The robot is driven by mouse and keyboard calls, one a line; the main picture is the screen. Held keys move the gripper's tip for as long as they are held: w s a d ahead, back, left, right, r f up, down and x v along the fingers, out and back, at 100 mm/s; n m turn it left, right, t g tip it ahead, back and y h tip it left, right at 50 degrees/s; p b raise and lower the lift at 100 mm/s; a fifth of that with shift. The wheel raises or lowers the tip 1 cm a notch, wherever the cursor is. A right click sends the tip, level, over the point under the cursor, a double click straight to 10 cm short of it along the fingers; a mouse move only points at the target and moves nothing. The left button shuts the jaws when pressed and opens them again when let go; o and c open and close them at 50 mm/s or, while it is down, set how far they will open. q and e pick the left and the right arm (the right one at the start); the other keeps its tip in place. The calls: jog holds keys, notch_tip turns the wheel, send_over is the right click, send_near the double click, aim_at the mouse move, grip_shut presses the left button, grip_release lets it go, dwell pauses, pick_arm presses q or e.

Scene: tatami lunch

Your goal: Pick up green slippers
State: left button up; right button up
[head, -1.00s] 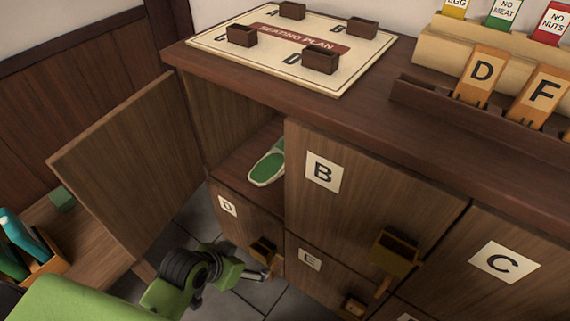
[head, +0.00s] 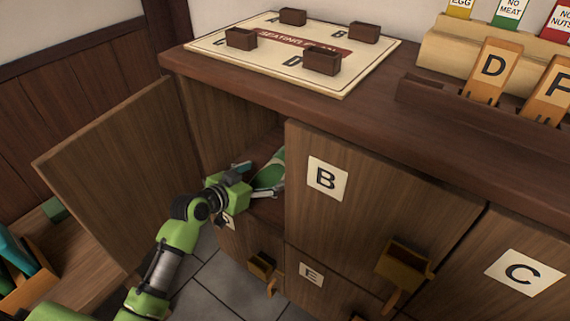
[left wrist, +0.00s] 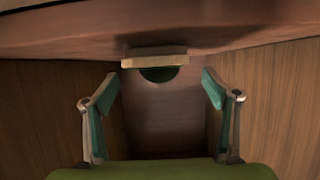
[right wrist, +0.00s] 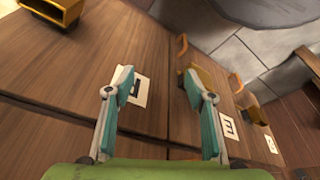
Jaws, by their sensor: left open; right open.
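A green slipper (head: 271,174) with a pale edge lies in the open cubby left of door B; that door hides part of it. I cannot tell whether a second slipper is there. In the left wrist view the slipper (left wrist: 158,74) shows as a pale band with dark green, ahead of the fingers. My left gripper (head: 253,180) is open at the cubby mouth, its fingers close to the slipper's near end. My right gripper (right wrist: 157,85) is open and empty over closed locker fronts, and does not show in the head view.
The open cubby door (head: 120,175) stands left of my left arm. Door B (head: 375,205) bounds the opening on the right. The cabinet top (head: 350,105) overhangs it, bearing a seating plan board (head: 220,56). Closed lockers with brown handles (head: 400,262) lie right and below.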

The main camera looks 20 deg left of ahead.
aim_at(276, 170)
pick_arm(q)
jog(key=b+x, duration=0.1)
jog(key=x, duration=0.4)
jog(key=shift+b, duration=0.3)
jog(key=shift+w+d+f, duration=0.1)
jog(key=shift+w+d, duration=0.05)
jog(key=shift+w, duration=0.05)
jog(key=c, duration=1.3)
pick_arm(e)
jog(key=shift+w+a+f+t, duration=0.2)
jog(key=shift+w+f+t, duration=0.3)
jog(key=shift+w, duration=0.3)
